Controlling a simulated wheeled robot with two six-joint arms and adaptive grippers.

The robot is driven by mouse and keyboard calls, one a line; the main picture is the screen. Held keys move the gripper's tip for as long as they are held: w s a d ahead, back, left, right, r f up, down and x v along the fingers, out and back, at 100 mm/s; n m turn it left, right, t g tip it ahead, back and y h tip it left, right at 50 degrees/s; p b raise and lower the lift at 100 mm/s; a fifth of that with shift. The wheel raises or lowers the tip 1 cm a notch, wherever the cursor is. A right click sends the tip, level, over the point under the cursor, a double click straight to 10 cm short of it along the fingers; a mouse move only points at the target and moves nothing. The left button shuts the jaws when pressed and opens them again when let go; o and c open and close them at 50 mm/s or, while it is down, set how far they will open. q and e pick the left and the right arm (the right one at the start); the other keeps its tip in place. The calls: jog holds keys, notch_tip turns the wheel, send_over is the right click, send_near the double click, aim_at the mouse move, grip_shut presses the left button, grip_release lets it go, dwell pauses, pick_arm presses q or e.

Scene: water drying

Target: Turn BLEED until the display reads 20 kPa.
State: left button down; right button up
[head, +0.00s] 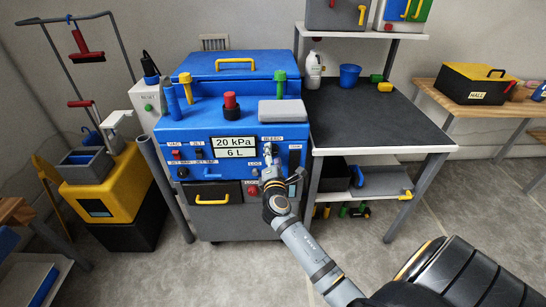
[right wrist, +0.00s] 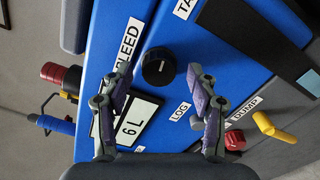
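The blue machine's display (head: 234,146) reads 20 kPa on its upper line and 6 L below. The BLEED label (head: 272,139) is to the right of the display. In the right wrist view the black round BLEED knob (right wrist: 159,67) sits on the blue panel beside the BLEED label (right wrist: 127,46). My right gripper (head: 270,163) is at the panel. Its fingers (right wrist: 162,78) are spread apart on either side of the knob, with a gap visible on each side. In the head view the gripper partly hides the knob area. My left gripper is not in view.
A yellow handle (head: 211,200) marks the drawer below the panel. A dark-topped bench (head: 370,120) stands to the right. Grey floor in front is open.

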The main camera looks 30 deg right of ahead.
jog(key=v, duration=1.2)
